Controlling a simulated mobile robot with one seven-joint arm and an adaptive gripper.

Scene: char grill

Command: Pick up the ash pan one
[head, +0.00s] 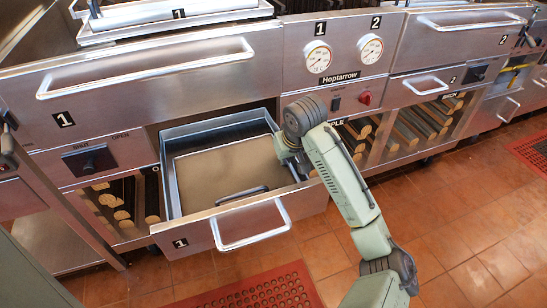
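The drawer marked 1 (183,243) is pulled open below the left grill, with a bar handle on its front. Inside it lies a shallow rectangular pan with a flat grey-brown surface (225,165), which looks like ash pan one. A dark loop handle (242,195) sits near the pan's front edge. My gripper (291,160) hangs down at the drawer's right side, right of the pan and behind its handle. Its fingers are small and partly hidden by my wrist, so I cannot tell their opening or any contact.
The upper front panel marked 1 (190,95) is above the drawer. Log-filled compartments (118,205) flank it, and my forearm crosses the right one. Gauges (318,57) and a red knob (365,98) are above right. A red mat (260,292) lies on the tiled floor.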

